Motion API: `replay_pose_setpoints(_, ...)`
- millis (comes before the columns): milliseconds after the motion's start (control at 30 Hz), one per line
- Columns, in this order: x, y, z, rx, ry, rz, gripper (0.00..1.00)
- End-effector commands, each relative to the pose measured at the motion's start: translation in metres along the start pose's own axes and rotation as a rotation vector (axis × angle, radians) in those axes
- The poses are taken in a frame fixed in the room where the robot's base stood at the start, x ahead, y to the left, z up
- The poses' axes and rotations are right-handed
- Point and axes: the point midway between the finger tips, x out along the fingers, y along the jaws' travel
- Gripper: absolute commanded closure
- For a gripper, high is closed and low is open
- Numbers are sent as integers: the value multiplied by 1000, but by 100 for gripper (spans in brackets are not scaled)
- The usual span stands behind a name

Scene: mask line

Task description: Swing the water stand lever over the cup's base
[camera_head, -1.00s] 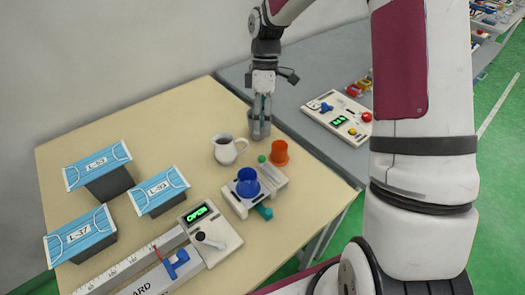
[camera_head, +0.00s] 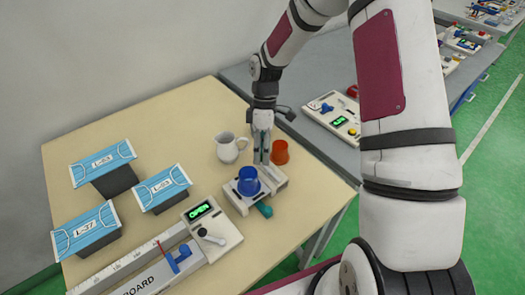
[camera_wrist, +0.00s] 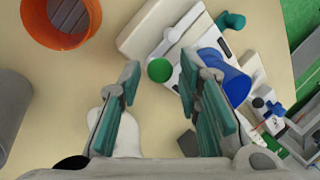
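The water stand (camera_head: 234,201) is a small white unit at the right of the table, with a blue cup (camera_head: 248,181) upside down on it. In the wrist view the blue cup (camera_wrist: 232,82) is just right of my right finger. A white bar with a round green knob (camera_wrist: 159,70) reaches across the stand. A teal handle (camera_head: 264,209) sticks out at its front; it also shows in the wrist view (camera_wrist: 232,20). My gripper (camera_head: 262,158) is open and points down above the stand's back. In the wrist view the green knob appears between its teal fingertips (camera_wrist: 159,66), which look apart from it.
An orange cup (camera_head: 280,152) and a white pitcher (camera_head: 228,148) stand beside my gripper. A grey cylinder (camera_wrist: 12,112) shows in the wrist view. A panel reading OPEN (camera_head: 214,229) with a lever is at the front. Blue masks on boxes (camera_head: 103,163) fill the left.

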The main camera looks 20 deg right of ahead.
Motion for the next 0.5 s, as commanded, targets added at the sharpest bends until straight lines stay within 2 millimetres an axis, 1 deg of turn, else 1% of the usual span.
replay_pose_setpoints(33, 0, 0, 0, 0, 0, 0, 86)
replay_pose_setpoints(100, 0, 0, 0, 0, 0, 0, 100)
replay_pose_setpoints(367, 0, 0, 0, 7, 3, 0, 100)
replay_pose_setpoints(500, -1, 0, 1, 39, 14, 0, 100)
